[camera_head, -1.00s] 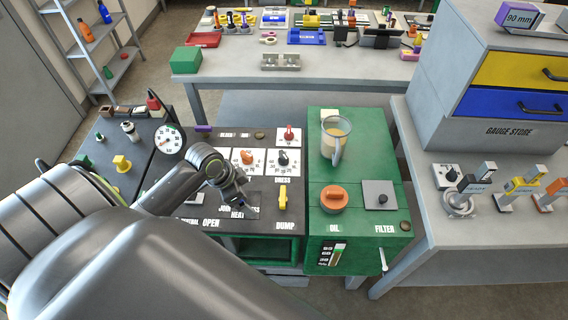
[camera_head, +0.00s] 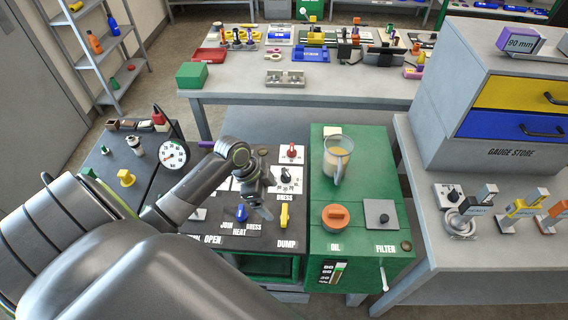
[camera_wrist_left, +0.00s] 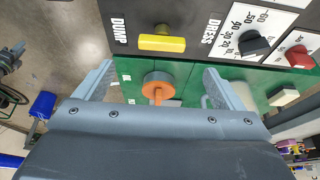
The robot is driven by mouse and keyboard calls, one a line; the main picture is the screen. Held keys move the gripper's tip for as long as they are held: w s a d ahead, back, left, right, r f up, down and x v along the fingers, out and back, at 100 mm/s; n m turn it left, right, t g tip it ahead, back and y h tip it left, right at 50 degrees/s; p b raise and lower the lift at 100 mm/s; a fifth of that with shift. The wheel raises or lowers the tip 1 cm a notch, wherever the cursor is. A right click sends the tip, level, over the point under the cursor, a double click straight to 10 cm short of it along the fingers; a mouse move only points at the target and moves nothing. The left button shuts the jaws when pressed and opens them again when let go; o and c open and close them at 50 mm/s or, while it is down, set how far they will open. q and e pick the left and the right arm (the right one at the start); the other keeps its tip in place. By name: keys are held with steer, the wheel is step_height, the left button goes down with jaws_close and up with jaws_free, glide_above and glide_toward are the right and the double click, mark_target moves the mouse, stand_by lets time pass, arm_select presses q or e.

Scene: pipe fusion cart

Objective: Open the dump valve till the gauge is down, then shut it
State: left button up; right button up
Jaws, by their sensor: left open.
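The yellow dump valve handle (camera_head: 284,215) stands above the DUMP label on the black panel, pointing front to back. It also shows in the left wrist view (camera_wrist_left: 162,43), beyond the fingertips. The round white gauge (camera_head: 174,155) is at the panel's back left; its needle is too small to read surely. My right gripper is not in view.
Black and red knobs (camera_head: 291,151) sit behind the handle. The green oil unit (camera_head: 320,258) with an orange cap (camera_head: 335,215) and a jug (camera_head: 336,160) stands to the right.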

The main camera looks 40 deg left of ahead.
mark_target(284, 213)
arm_select(q)
steer(key=x, duration=0.8)
steer(key=shift+w+f+p, duration=0.2)
steer(key=shift+w+p, duration=0.1)
steer(key=shift+p, duration=0.1)
steer(key=shift+d+f, duration=0.2)
steer(key=shift+f, duration=0.15)
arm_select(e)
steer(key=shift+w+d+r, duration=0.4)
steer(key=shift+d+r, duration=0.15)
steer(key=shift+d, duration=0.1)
arm_select(q)
steer(key=shift+c, duration=0.9)
steer(key=c, duration=0.8)
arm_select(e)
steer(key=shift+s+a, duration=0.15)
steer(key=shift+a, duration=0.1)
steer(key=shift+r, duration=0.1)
